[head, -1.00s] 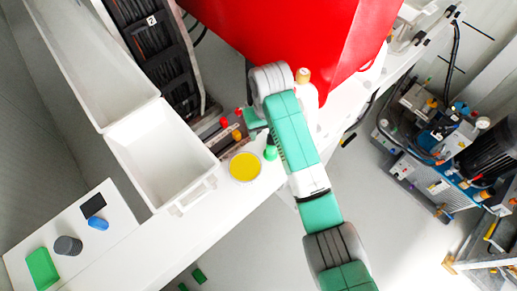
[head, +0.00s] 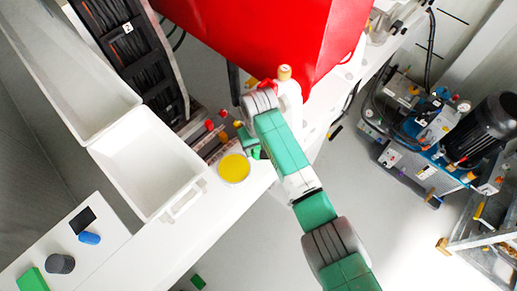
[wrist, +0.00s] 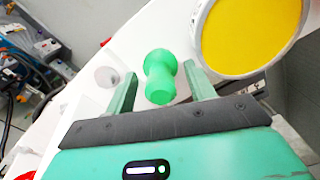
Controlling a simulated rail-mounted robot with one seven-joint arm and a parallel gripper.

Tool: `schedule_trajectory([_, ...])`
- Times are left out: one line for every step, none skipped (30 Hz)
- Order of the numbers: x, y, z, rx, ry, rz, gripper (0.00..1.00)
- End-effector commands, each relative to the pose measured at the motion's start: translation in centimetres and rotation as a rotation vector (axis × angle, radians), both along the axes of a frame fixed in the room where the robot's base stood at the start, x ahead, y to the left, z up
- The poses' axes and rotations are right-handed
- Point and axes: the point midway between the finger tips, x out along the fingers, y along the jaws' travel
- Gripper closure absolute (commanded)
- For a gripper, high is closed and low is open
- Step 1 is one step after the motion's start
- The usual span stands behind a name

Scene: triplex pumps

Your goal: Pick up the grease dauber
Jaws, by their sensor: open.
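A bright green waisted piece (wrist: 160,76), which I take to be the grease dauber, stands on the white surface in the wrist view. My gripper (wrist: 160,69) is open, with one green finger on each side of it and gaps showing between. In the head view my gripper (head: 248,142) is low over the white bench, by the yellow-filled round dish. The dauber is hard to tell apart from my green fingers there.
The white dish with yellow contents (wrist: 250,35) sits close beside the right finger; it also shows in the head view (head: 234,168). A white bin (head: 150,165) stands left. A white bottle with tan cap (head: 287,90) and a red housing (head: 260,35) are behind.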

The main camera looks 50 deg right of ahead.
Motion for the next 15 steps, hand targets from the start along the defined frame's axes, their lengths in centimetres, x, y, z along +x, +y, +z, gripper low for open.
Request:
schedule_trajectory([0.01,0.00,0.02,0.000,0.000,0.000,0.46])
schedule_trajectory([0.00,0.01,0.03,0.000,0.000,0.000,0.46])
schedule_trajectory([0.00,0.01,0.03,0.000,0.000,0.000,0.48])
schedule_trajectory([0.00,0.01,0.04,0.000,0.000,0.000,0.54])
schedule_trajectory([0.00,0.01,0.04,0.000,0.000,0.000,0.60])
schedule_trajectory([0.00,0.01,0.04,0.000,0.000,0.000,0.67])
schedule_trajectory([0.01,0.02,0.05,0.000,0.000,0.000,0.73])
schedule_trajectory([0.01,0.01,0.05,0.000,0.000,0.000,0.79])
schedule_trajectory([0.02,0.01,0.05,0.000,0.000,0.000,0.87])
schedule_trajectory([0.01,0.01,0.05,0.000,0.000,0.000,0.93])
schedule_trajectory([0.02,0.01,0.05,0.000,0.000,0.000,0.94])
schedule_trajectory([0.02,0.01,0.07,0.000,0.000,0.000,0.94])
schedule_trajectory([0.02,0.01,0.07,0.000,0.000,0.000,0.94])
schedule_trajectory([0.02,0.01,0.07,0.000,0.000,0.000,0.94])
schedule_trajectory([0.02,0.01,0.07,0.000,0.000,0.000,0.94])
